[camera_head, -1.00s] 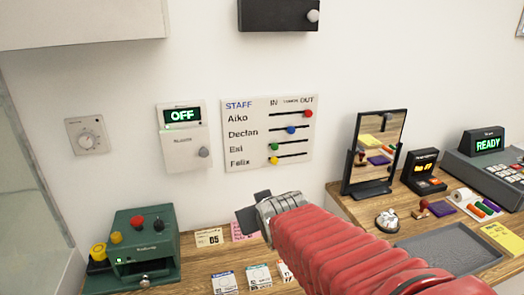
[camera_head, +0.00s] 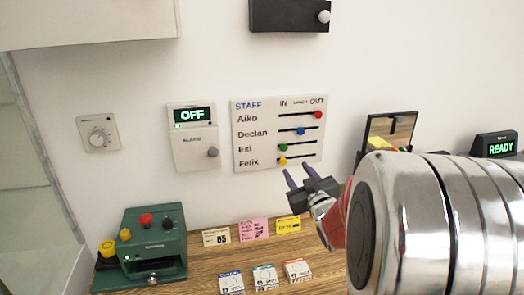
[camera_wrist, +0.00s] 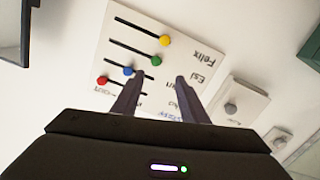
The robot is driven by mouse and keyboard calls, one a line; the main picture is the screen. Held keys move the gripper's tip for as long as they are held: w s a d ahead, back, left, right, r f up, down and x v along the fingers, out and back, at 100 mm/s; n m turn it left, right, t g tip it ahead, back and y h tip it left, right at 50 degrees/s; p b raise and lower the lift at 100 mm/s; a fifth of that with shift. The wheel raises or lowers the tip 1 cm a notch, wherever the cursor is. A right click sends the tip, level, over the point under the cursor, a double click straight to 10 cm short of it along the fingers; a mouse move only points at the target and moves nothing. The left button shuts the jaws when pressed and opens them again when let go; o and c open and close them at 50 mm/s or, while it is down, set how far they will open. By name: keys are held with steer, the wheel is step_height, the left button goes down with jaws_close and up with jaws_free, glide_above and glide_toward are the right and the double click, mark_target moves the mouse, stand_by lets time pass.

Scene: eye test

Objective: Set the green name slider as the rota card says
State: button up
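The white staff board (camera_head: 250,133) hangs on the wall with IN at left and OUT at right. The green name slider (camera_head: 283,147) is in Esi's row, at the IN end. It also shows in the wrist view (camera_wrist: 157,61), where the board appears upside down. My gripper (camera_head: 299,174) is open and empty, just below the board's lower right part. In the wrist view its fingers (camera_wrist: 158,84) are apart, with the green slider beyond them. Small cards lie on the counter: a pink one (camera_head: 253,229) with handwriting, a white one (camera_head: 216,238) and a yellow one (camera_head: 288,226). I cannot read any rota.
Red (camera_head: 318,115), blue (camera_head: 301,131) and yellow (camera_head: 283,161) sliders share the board; blue is mid-slot. An alarm box (camera_head: 192,145) reading OFF is at its left. A green machine (camera_head: 140,245) stands on the counter (camera_head: 205,275).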

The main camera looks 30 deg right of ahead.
mark_target(284, 148)
steer(key=shift+s+d+t, duration=0.1)
steer(key=shift+d+t, duration=0.2)
steer(key=shift+d, duration=0.25)
steer(key=x, duration=1.4)
steer(key=shift+a+f, duration=0.1)
steer(key=shift+a, duration=0.05)
steer(key=shift+c, duration=0.6)
jaws_close()
